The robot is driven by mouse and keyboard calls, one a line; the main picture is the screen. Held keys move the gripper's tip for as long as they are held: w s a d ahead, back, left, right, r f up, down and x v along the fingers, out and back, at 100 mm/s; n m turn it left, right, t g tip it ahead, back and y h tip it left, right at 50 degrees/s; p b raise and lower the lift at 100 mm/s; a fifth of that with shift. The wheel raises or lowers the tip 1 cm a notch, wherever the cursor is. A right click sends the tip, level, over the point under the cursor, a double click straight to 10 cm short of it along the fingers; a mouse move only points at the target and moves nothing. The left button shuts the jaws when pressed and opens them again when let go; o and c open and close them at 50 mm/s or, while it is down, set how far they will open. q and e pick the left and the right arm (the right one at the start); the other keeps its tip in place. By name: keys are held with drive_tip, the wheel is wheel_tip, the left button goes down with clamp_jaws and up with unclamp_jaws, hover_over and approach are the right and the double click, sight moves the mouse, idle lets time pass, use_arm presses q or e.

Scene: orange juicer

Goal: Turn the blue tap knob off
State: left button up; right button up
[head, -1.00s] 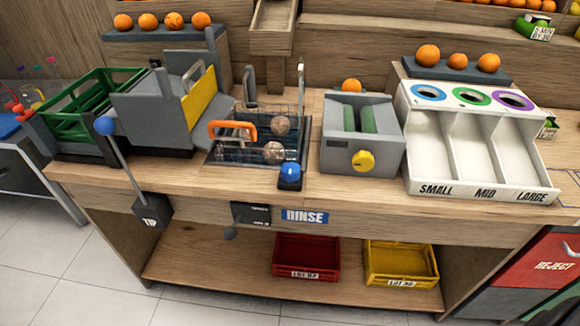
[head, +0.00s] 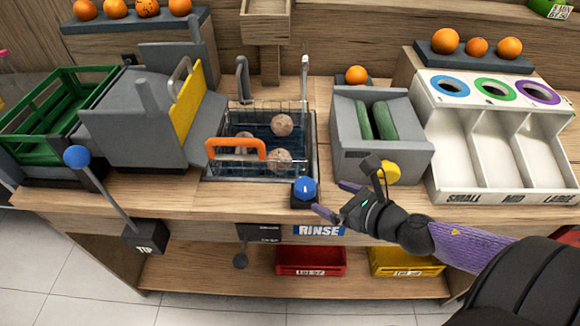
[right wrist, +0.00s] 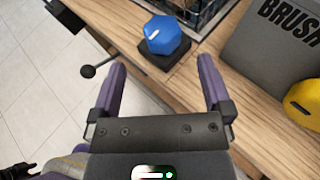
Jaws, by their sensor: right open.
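The blue tap knob (head: 304,188) sits on a dark square base at the counter's front edge, by the sink's right front corner. It also shows in the right wrist view (right wrist: 166,36), with a white mark on its faceted top. My right gripper (head: 331,198) is open and empty, just right of the knob. In the right wrist view its two purple fingers (right wrist: 163,80) are spread wide, with the knob ahead of and between their lines, apart from both. My left gripper is not in view.
The sink (head: 255,145) holds a wire basket with an orange handle (head: 236,148) and several brownish round fruits. The grey brush machine (head: 352,155) with a yellow knob (head: 389,172) stands to the right. A lever with a blue ball (head: 77,157) rises at left.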

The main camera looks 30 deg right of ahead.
sight(308, 187)
drive_tip(key=b+x, duration=0.2)
drive_tip(key=x, duration=0.5)
drive_tip(key=shift+w+d+f, duration=0.1)
drive_tip(key=shift+f, duration=0.1)
drive_tip(key=shift+x, duration=0.75)
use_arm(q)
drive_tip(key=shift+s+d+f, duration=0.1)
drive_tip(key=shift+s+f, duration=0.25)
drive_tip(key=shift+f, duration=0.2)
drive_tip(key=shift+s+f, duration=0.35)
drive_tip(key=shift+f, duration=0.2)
use_arm(e)
drive_tip(key=shift+c, duration=0.3)
